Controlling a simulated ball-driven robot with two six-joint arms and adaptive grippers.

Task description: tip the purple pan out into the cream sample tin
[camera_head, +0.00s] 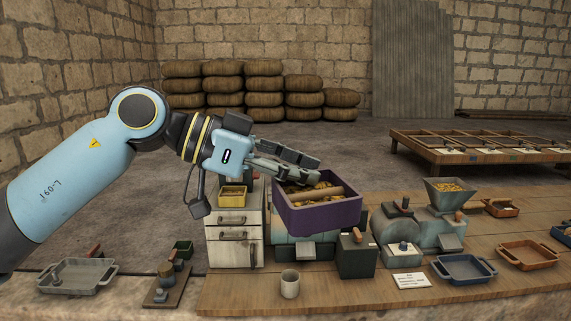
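The purple pan (318,216) is held up in the air over the wooden bench, near the middle of the view. Yellowish-brown pieces and a light wooden bar (316,193) show inside it. My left gripper (300,172) reaches in from the left and is at the pan's back left rim, apparently shut on it; the exact contact is partly hidden. The pan looks close to level. The cream sample tin (290,286), a small round cup, stands upright on the bench's front part, below and a little left of the pan. The inside of the tin is hard to make out. My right gripper is not in view.
A white drawer cabinet (235,240) stands left of the pan. A dark green box (356,256) and a grey-green machine with a hopper (450,190) are to the right. A blue tray (466,269) and an orange tray (528,254) lie further right. Bench around the tin is clear.

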